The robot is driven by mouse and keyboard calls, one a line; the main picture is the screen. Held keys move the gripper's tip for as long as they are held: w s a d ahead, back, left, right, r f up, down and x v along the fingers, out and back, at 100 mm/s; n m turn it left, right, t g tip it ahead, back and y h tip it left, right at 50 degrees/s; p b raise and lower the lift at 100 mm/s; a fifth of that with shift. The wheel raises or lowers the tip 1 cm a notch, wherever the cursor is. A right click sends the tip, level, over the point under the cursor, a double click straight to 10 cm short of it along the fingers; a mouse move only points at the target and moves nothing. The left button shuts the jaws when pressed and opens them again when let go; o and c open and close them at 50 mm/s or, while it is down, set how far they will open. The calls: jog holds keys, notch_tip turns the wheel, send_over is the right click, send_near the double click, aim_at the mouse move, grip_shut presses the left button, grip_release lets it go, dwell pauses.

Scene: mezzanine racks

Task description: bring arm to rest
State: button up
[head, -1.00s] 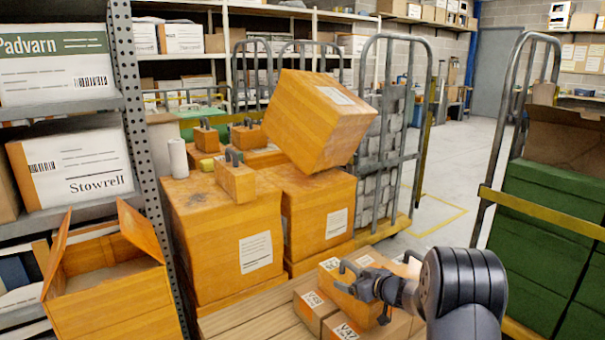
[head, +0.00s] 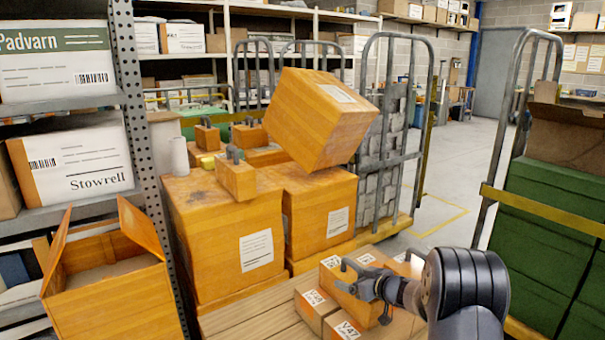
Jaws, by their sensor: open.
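My gripper (head: 364,291) is at the lower middle right of the head view, at the end of my dark arm. Its jaws are apart with nothing seen held between them. It is in front of a group of small orange-brown boxes (head: 316,299) with printed labels. I cannot tell whether the jaws touch the box behind them.
The small boxes stand on a wooden slatted surface (head: 245,319). Large orange boxes (head: 228,240) are stacked behind, one tilted box (head: 321,119) on top. A shelf rack (head: 146,150) is at left. A cart with green crates (head: 547,220) is at right. Clear floor (head: 440,180) lies beyond.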

jog(key=shift+s+r+p, duration=0.1)
jog(key=shift+r+p, duration=0.35)
jog(key=shift+r, duration=0.1)
jog(key=v, duration=1.2)
jog(key=x, duration=0.4)
jog(key=b+x, duration=0.1)
jog(key=x, duration=0.3)
jog(key=f+x, duration=0.1)
jog(key=x, duration=0.4)
jog(key=shift+s+d, duration=0.2)
jog(key=shift+f+b, duration=0.1)
jog(key=shift+b, duration=0.65)
jog(key=r+p, duration=0.2)
jog(key=p, duration=0.1)
jog(key=shift+s, duration=0.1)
notch_tip(320, 180, up, 10)
jog(key=shift+f+p, duration=0.1)
jog(key=shift+p, duration=0.55)
jog(key=s+n+g+y+p, duration=0.3)
jog(key=s+n+p, duration=0.1)
jog(key=s+p, duration=1.1)
jog(key=shift+s+d+y+p, duration=0.15)
jog(key=shift+s+y+p, duration=0.2)
jog(key=shift+s, duration=1.5)
